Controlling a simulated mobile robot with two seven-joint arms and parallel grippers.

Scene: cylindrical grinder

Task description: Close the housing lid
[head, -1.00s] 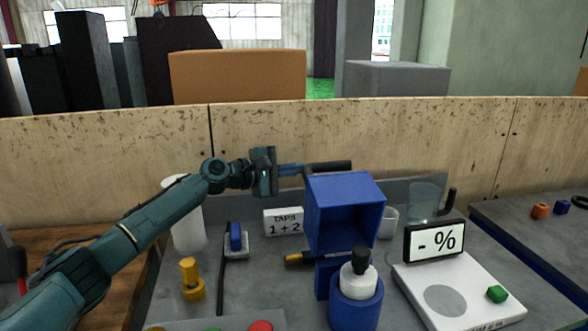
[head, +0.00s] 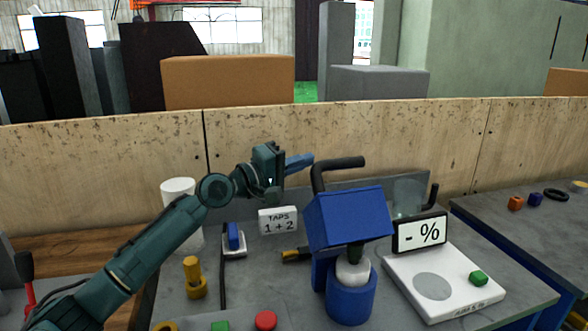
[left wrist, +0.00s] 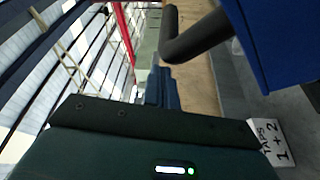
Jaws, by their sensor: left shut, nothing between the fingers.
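The blue housing lid (head: 348,218) is swung forward over the blue housing base (head: 350,300), its open side no longer facing me. The white and dark part (head: 353,272) still shows below its front edge, so I cannot tell whether it is seated. Its dark bent handle (head: 337,163) rises at the back left. My left gripper (head: 302,162) is shut and empty just left of the handle; I cannot tell if they touch. In the left wrist view, my blue fingers (left wrist: 161,88) are just below the handle (left wrist: 196,38), with the lid (left wrist: 282,40) at upper right.
A "TAPS 1 + 2" sign (head: 278,221) stands left of the lid. A white scale (head: 440,285) with a "- %" display (head: 419,233) is at right. A yellow part (head: 194,278) and a white cylinder (head: 180,190) are at left. A wooden wall (head: 260,140) runs behind.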

